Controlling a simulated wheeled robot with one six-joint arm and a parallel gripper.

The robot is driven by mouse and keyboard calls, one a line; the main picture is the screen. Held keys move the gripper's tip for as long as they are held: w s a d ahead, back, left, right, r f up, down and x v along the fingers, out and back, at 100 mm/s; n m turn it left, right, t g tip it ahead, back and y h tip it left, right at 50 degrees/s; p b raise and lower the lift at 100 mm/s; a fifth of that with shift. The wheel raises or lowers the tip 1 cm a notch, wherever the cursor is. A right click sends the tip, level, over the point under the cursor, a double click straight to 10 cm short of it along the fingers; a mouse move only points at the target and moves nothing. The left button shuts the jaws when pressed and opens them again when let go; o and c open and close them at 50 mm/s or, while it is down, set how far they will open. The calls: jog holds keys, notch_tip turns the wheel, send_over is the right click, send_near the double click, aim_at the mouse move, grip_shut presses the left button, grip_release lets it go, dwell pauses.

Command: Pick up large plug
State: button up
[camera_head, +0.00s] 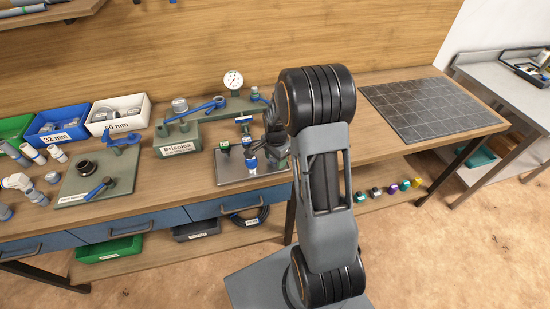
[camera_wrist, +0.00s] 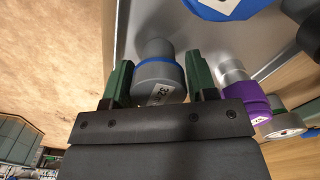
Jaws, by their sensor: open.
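A grey cylindrical plug (camera_wrist: 158,73) with a blue band and a label reading 32 shows in the wrist view, and I take it for the large plug. It sits between the two green fingers of my gripper (camera_wrist: 159,78), which stand apart on either side of it. A gap shows on the right side; whether the left finger touches it I cannot tell. In the head view my arm hides most of my gripper, over the right part of the metal tray (camera_head: 226,174).
A purple-banded fitting (camera_wrist: 246,101) lies close to the right finger. A blue labelled part (camera_wrist: 222,7) is beyond the plug. A green block labelled Brisolca (camera_head: 178,149) stands left of the tray. The grey gridded mat (camera_head: 430,107) at right is empty.

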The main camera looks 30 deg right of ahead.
jog(key=shift+f, duration=0.15)
jog(key=shift+c, duration=0.4)
jog(key=c, duration=0.5)
